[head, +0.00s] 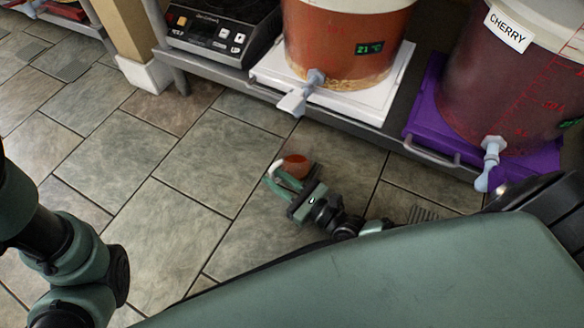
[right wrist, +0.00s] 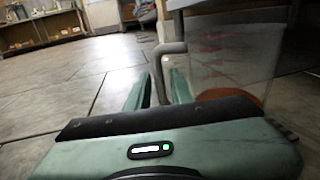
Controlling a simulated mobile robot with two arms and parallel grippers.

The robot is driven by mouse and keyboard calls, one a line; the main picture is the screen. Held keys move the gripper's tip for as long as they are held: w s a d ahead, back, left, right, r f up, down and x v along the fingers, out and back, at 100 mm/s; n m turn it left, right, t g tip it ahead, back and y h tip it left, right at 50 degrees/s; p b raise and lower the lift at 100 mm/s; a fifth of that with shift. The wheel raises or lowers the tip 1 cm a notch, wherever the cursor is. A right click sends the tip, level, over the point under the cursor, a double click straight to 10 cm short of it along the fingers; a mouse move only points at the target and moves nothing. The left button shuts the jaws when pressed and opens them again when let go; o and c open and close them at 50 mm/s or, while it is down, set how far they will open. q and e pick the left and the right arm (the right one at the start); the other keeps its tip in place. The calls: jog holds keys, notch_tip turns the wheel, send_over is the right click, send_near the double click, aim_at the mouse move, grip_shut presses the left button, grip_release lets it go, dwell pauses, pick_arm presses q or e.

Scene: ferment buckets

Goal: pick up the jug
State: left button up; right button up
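The jug is a clear vessel with red markings, and its transparent wall (right wrist: 222,65) fills the upper right of the right wrist view. Orange-red shows low in it, and in the head view the jug (head: 297,161) is a small orange shape over the floor tiles. Its pale grey handle (right wrist: 158,78) stands between the fingers of my right gripper (head: 273,174), with little or no gap on either side. The fingers appear closed on the handle. The jug looks about upright; whether its base touches the floor is hidden. My left gripper is outside the view.
A low shelf holds an orange bucket (head: 345,45) on a white stand and a dark red bucket labelled CHERRY (head: 490,85) on a purple stand. Their taps (head: 489,163) stick out over the floor. A black hotplate (head: 220,32) is at left. Tiled floor lies open at left.

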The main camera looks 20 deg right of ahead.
jog(key=shift+w+a+r, duration=0.1)
jog(key=shift+w+a, duration=0.2)
jog(key=shift+w, duration=0.3)
grip_shut()
dwell(1.0)
